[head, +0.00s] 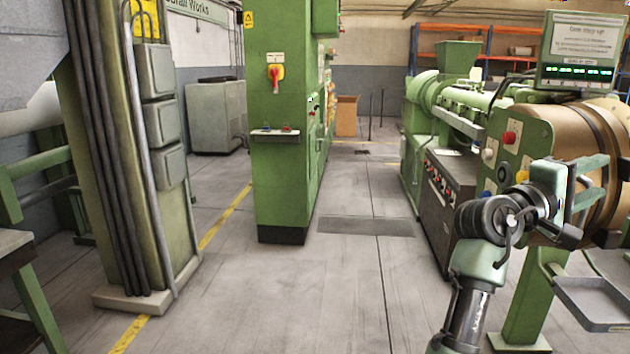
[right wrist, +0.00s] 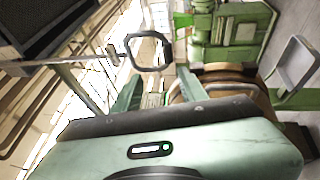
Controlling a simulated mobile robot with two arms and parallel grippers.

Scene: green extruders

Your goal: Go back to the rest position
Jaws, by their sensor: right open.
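My right gripper (head: 592,178) is at the right of the head view, raised in front of the brown drum (head: 605,130) of the green machine. Its arm comes up from the bottom edge. In the right wrist view the two fingers of the right gripper (right wrist: 160,86) stand apart, with nothing held between them. The brown drum (right wrist: 228,76) is beyond the fingers in that view. How far the fingers are from the drum is unclear. My left gripper is not in view.
A grey tray (head: 597,300) juts out below the drum. A control box with a screen (head: 580,50) stands above. A green cabinet (head: 278,130) with a red switch stands in the middle, and a column (head: 120,150) at left. The floor (head: 345,290) between is clear.

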